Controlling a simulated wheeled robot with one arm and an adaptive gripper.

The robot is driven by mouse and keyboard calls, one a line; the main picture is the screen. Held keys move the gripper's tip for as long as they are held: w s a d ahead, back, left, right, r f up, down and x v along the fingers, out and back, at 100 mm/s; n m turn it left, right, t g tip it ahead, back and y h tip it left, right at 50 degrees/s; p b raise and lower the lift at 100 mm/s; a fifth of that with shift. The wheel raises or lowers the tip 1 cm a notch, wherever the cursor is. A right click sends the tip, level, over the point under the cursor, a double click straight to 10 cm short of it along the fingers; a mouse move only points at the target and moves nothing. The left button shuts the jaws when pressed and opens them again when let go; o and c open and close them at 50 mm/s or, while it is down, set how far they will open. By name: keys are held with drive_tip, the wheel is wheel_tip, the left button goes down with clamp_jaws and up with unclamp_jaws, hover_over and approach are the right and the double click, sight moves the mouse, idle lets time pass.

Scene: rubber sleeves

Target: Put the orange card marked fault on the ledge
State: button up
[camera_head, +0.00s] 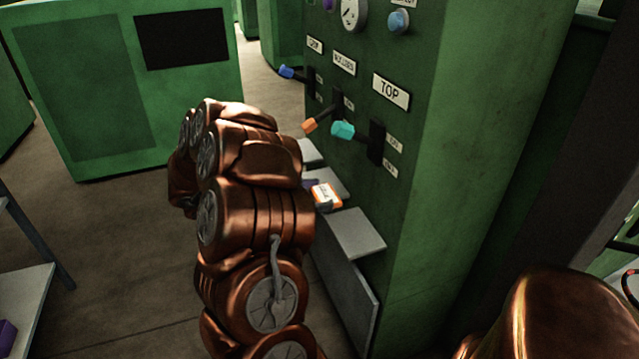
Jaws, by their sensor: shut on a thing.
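An orange card (327,198) with a white label shows just right of my copper arm, in front of the panel's lower part. The print on its label is too small to read. It appears at the grey ledge (358,233), by the gap between two grey plates; I cannot tell whether it rests there or is held above. A small purple piece (311,184) shows beside it, partly behind my arm. My gripper is hidden behind my arm, so its fingers and their contact with the card do not show.
The green cabinet carries levers with blue, orange and teal (343,130) grips, jutting out above the ledge. Another grey plate (310,151) lies farther back. A green machine (130,90) stands at the left. A pale shelf (28,290) with a purple block (7,335) is at lower left.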

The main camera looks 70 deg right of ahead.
drive_tip(key=w+d, duration=0.1)
drive_tip(key=d, duration=0.3)
drive_tip(key=w+d+f+b, duration=0.1)
drive_tip(key=w+d, duration=0.1)
drive_tip(key=d, duration=0.2)
drive_tip(key=w+d, duration=0.2)
drive_tip(key=d, duration=0.2)
drive_tip(key=shift+f, duration=0.15)
drive_tip(key=shift+f+b, duration=0.75)
drive_tip(key=shift+f, duration=0.95)
drive_tip(key=shift+f, duration=0.1)
drive_tip(key=o, duration=0.9)
